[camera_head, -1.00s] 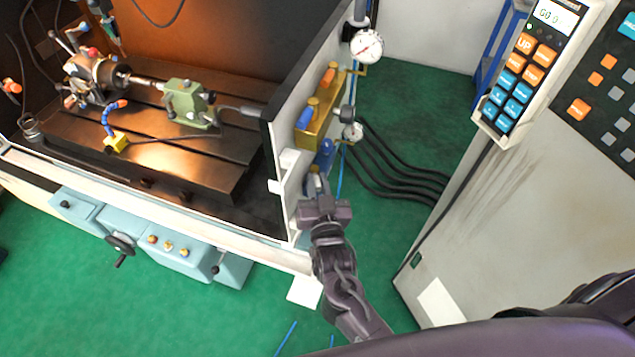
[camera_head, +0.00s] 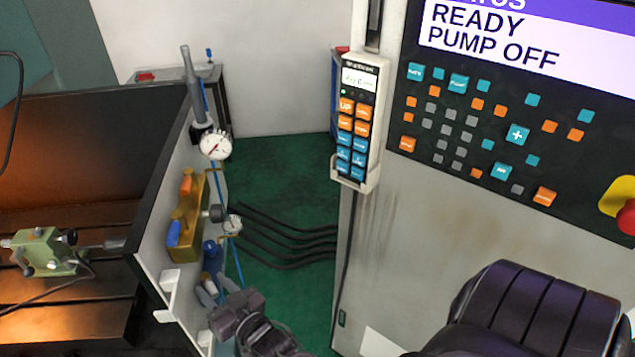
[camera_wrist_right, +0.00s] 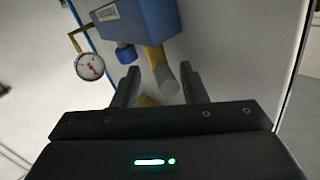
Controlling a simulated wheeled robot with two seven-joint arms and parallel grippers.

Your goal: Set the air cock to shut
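In the right wrist view, a blue valve body (camera_wrist_right: 148,18) sits on the pale panel with a blue knob (camera_wrist_right: 126,54) beneath it. A yellow stem with a grey end (camera_wrist_right: 166,80), which looks like the air cock's handle, hangs from it. My right gripper (camera_wrist_right: 160,72) is open, its fingers on either side of the stem with gaps showing. In the head view the blue body (camera_head: 212,255) is low on the panel's outer side, with my right gripper (camera_head: 216,293) just below it. The handle's exact contact with the fingers cannot be told. My left gripper is not in view.
A brass block (camera_head: 187,218) with orange and blue knobs is above the blue body. Gauges (camera_head: 215,145) and black hoses (camera_head: 290,245) are near it. A control cabinet (camera_head: 420,240) with a pendant (camera_head: 358,120) stands right. Green floor (camera_head: 270,190) lies between.

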